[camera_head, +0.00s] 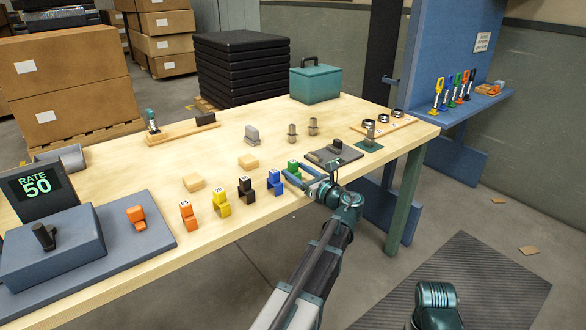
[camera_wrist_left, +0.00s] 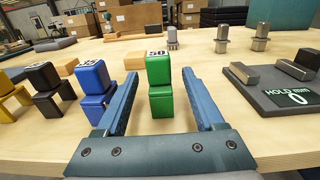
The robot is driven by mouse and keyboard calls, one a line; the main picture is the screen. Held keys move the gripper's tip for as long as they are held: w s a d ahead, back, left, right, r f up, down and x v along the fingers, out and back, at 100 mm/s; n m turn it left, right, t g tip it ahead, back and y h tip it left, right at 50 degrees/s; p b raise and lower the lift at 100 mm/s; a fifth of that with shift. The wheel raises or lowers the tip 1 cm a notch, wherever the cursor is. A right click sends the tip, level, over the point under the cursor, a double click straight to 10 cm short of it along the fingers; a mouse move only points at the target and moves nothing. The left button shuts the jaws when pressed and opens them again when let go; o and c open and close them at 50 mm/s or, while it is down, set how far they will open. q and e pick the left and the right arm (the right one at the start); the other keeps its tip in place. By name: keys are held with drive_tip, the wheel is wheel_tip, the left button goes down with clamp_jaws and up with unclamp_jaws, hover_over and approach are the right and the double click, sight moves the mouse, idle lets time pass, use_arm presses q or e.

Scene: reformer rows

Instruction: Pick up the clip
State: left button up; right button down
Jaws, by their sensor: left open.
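A green clip (camera_head: 292,168) marked 50 stands upright near the front edge of the wooden table, at the right end of a row of coloured clips. My left gripper (camera_head: 299,177) is open around it. In the left wrist view the green clip (camera_wrist_left: 160,88) stands between the two blue fingers of the gripper (camera_wrist_left: 160,76), with a gap on each side. The fingers do not appear to touch it. My right gripper is not in view; only part of my right arm shows at the lower right.
Blue (camera_head: 275,182), black (camera_head: 246,190), yellow (camera_head: 221,202) and orange (camera_head: 187,215) clips stand left of the green one. A dark gauge (camera_head: 345,154) reading 0 lies close to its right. A display (camera_head: 38,187) reads RATE 50. Small wooden blocks (camera_head: 248,161) lie behind the row.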

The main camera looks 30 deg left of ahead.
sight(293, 160)
use_arm(q)
drive_tip(key=shift+x, duration=1.05)
clamp_jaws()
drive_tip(key=shift+r, duration=0.1)
wheel_tip(293, 160, up, 10)
drive_tip(key=p, duration=1)
